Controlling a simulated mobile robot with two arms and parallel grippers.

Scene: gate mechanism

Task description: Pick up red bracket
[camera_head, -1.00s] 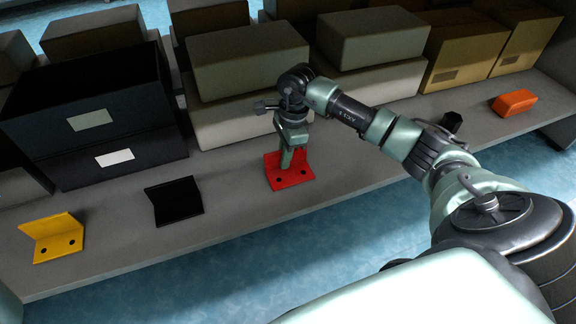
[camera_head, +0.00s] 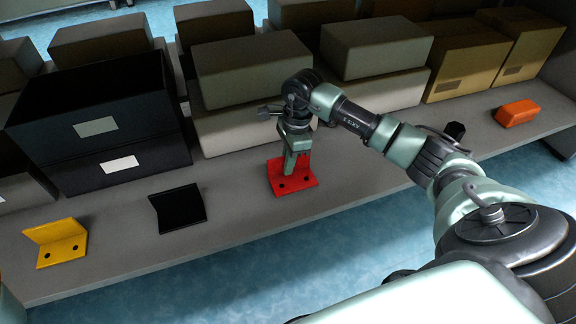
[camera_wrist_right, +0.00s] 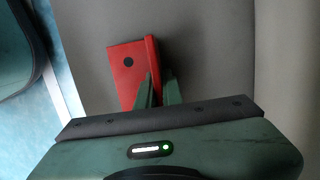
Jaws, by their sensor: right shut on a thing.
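The red bracket (camera_head: 293,184) is an L-shaped piece with two dark holes in its flat flange. It sits at the front of the grey shelf, its other flange upright. My right gripper (camera_head: 290,168) points down and is shut on that upright flange. In the right wrist view the red bracket (camera_wrist_right: 130,70) shows one hole, and the fingers of my right gripper (camera_wrist_right: 160,92) stand on both sides of the flange. I cannot see a gap between the bracket and the shelf. My left gripper is not in view.
A black bracket (camera_head: 178,209) and a yellow bracket (camera_head: 56,243) lie to the left on the shelf (camera_head: 235,215). An orange block (camera_head: 517,115) lies at the far right. Dark bins (camera_head: 100,130) and pale boxes (camera_head: 250,70) stand behind. The shelf's front edge is close to the bracket.

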